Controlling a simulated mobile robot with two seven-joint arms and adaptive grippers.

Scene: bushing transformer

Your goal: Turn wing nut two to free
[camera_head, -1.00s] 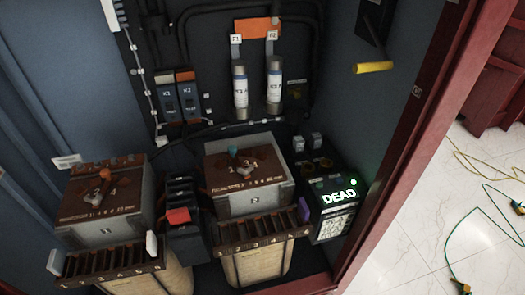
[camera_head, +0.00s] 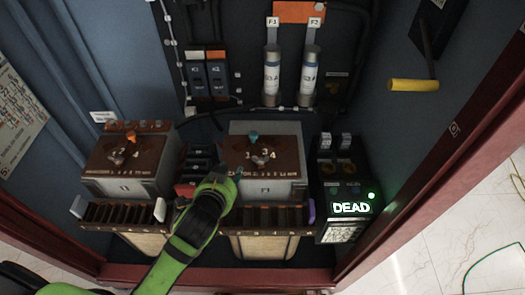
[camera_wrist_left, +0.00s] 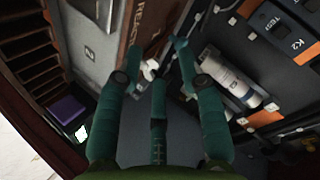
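Two transformer blocks with brown tops stand side by side in the head view, the left block (camera_head: 125,187) and the right block (camera_head: 268,188). Each top has a small metal wing-shaped piece, the left wing piece (camera_head: 119,155) and the right wing piece (camera_head: 261,157); I cannot tell which is wing nut two. My left gripper (camera_head: 238,172) is at the left edge of the right block's top. In the left wrist view its teal fingers (camera_wrist_left: 158,55) are spread, with a small pale metal piece (camera_wrist_left: 150,69) beyond them, apparently not gripped. My right gripper is not in view.
A black box with a lit DEAD display (camera_head: 350,208) stands right of the blocks. Two white fuses (camera_head: 272,75) hang on the back panel. Slotted brown terminal strips (camera_head: 118,213) line the blocks' fronts. A yellow handle (camera_head: 413,85) juts from the right wall.

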